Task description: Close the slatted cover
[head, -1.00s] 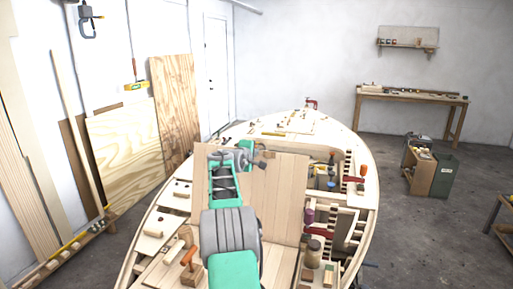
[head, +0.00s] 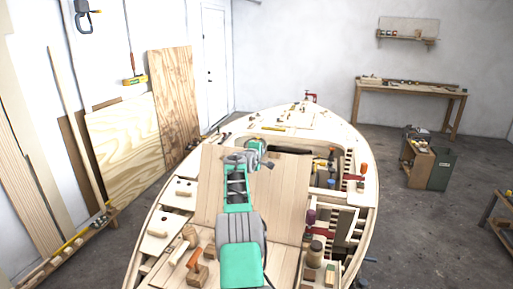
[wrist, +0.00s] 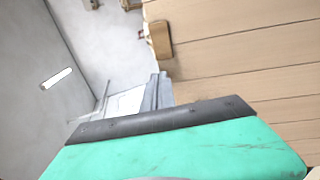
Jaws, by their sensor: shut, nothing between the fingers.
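The slatted cover (head: 287,195) is a wide panel of pale planks over the middle of the boat hull. In the head view it stands tilted up, its far edge raised above the deck. Its planks also fill the right side of the wrist view (wrist: 245,50). My arm hides part of the cover. I cannot tell whether the gripper touches the cover.
Open compartments with jars and tools (head: 325,180) lie right of the cover. A mallet (head: 187,237) and an orange-handled tool (head: 195,260) lie at the near left. A workbench (head: 412,88) stands at the back wall, and boxes (head: 418,160) stand on the floor at right.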

